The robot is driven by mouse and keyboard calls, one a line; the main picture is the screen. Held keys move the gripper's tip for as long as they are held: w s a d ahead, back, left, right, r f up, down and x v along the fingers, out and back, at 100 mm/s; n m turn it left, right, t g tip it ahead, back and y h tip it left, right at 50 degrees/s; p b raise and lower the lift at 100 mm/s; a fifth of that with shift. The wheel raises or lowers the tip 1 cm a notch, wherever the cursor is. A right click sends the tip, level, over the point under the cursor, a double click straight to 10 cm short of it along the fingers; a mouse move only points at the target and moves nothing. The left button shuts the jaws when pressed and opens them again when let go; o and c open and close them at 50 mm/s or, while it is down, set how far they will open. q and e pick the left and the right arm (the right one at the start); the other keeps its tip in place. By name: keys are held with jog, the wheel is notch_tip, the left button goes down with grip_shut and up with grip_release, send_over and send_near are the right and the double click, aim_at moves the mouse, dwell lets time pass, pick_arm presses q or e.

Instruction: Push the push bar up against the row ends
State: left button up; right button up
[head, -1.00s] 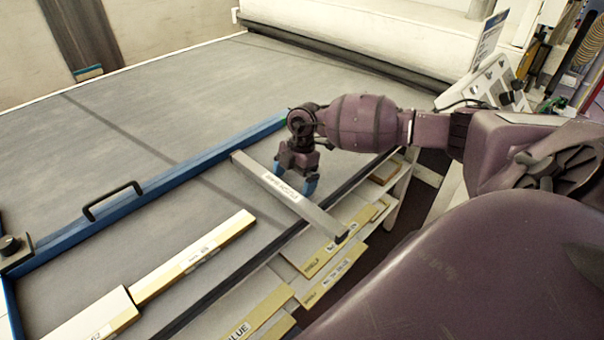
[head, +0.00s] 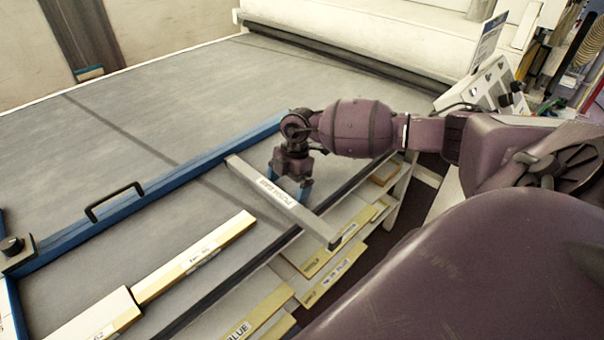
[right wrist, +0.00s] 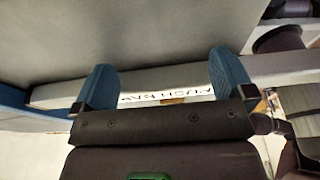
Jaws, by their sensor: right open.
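The grey push bar (head: 313,222), with a white label, lies slantwise across the grey bed from the blue rail out over the dark front edge. It also shows in the right wrist view (right wrist: 185,92). The row (head: 190,258) of pale yellow pieces lies left of the bar, and a narrow strip of bed shows between its upper end and the bar. My right gripper (head: 287,182) is open, its blue fingers spread along the bar's right side. They seem to touch it, but contact is not clear. My left gripper is not in view.
A blue rail (head: 165,182) with a black handle (head: 113,199) runs behind the row. Shelves with labelled yellow pieces (head: 333,262) are below the front edge. A dark roller (head: 330,62) and a control box (head: 490,88) stand at the back right.

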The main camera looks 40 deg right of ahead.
aim_at(272, 195)
jog(key=shift+a, duration=0.65)
jog(key=shift+s+a+p, duration=0.15)
jog(key=shift+a+p, duration=0.35)
jog(key=shift+a, duration=0.1)
jog(key=shift+a+p, duration=0.3)
jog(key=shift+a, duration=0.55)
jog(key=shift+s+a, duration=0.1)
jog(key=shift+a, duration=0.55)
jog(key=shift+a+p, duration=0.5)
jog(key=shift+a, duration=0.15)
jog(key=shift+s+a, duration=0.15)
jog(key=shift+a, duration=0.5)
jog(key=shift+d, duration=0.2)
jog(key=shift+d, duration=0.3)
jog(key=shift+d+p, duration=0.3)
jog(key=shift+d, duration=0.2)
